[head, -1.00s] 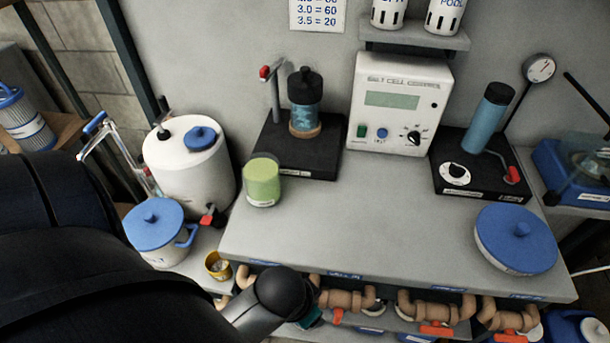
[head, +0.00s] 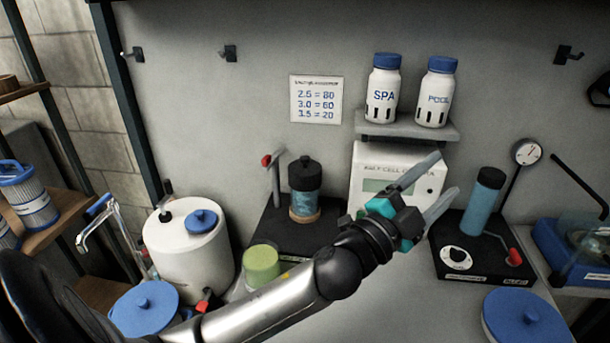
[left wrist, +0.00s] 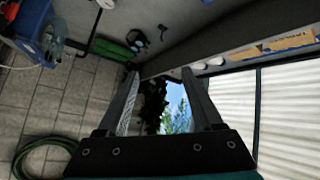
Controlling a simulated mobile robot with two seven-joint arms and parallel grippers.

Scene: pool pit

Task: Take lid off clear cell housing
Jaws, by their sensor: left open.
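The clear cell housing (head: 305,204) stands upright on a black stand at the back of the bench, with bluish contents showing through its wall. Its black knobbed lid (head: 304,171) sits on top. My left gripper (head: 448,172) is open and empty, raised in front of the white control box and pointing right, well to the right of the housing. In the left wrist view its two fingers (left wrist: 160,75) stand apart with nothing between them. The housing does not show in that view. My right gripper is not in view.
A red-tipped post (head: 272,175) stands just left of the housing. The salt cell control box (head: 365,160) is to its right, partly behind my gripper. A green-filled jar (head: 262,264) stands in front. SPA (head: 382,90) and POOL (head: 436,93) bottles sit on a shelf above.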

